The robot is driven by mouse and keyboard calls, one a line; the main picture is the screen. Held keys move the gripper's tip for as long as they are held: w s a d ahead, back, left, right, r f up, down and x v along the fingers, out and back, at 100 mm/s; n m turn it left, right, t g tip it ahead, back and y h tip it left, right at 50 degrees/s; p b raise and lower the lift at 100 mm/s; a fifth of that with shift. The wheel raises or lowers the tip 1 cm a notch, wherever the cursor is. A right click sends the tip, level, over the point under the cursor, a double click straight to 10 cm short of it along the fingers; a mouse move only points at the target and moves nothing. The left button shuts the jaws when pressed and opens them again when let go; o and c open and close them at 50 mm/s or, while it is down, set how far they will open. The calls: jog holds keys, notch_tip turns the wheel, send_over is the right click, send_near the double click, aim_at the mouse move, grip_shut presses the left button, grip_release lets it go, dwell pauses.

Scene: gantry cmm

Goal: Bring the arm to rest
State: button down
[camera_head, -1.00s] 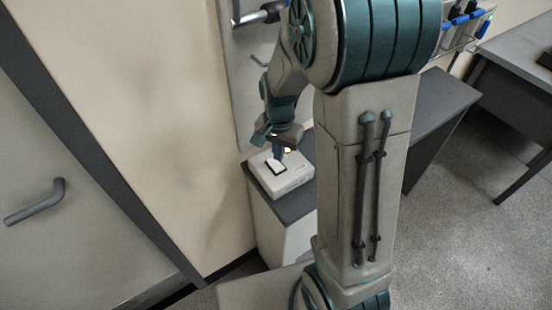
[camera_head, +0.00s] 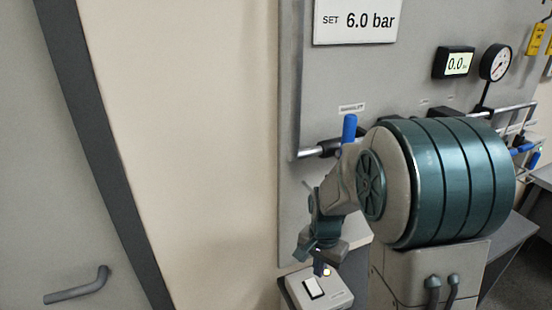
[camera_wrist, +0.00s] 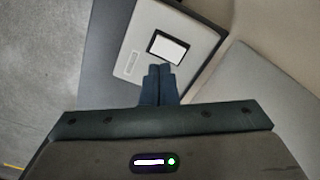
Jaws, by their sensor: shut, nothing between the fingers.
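My gripper (camera_head: 319,268) is at the lower middle of the head view, at the end of my bent arm, close above a pale box with a white rocker switch (camera_head: 313,288). In the wrist view my gripper's dark fingers (camera_wrist: 159,72) are together and hold nothing. Their tips point at the lower edge of the switch (camera_wrist: 167,48) on the box (camera_wrist: 140,35). I cannot tell whether the tips touch it.
A grey wall panel (camera_head: 400,85) carries a "SET 6.0 bar" sign (camera_head: 357,20), a display reading 0.0 (camera_head: 456,63), a dial gauge (camera_head: 496,62) and a pipe with a blue lever (camera_head: 349,128). A door handle (camera_head: 77,286) is at the left. Bare wall lies between.

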jog(key=s+r+n+t, duration=0.3)
jog(key=s+r+n, duration=0.5)
jog(key=s+r, duration=0.6)
jog(key=shift+s+n+t, duration=0.2)
jog(key=shift+n+t, duration=0.1)
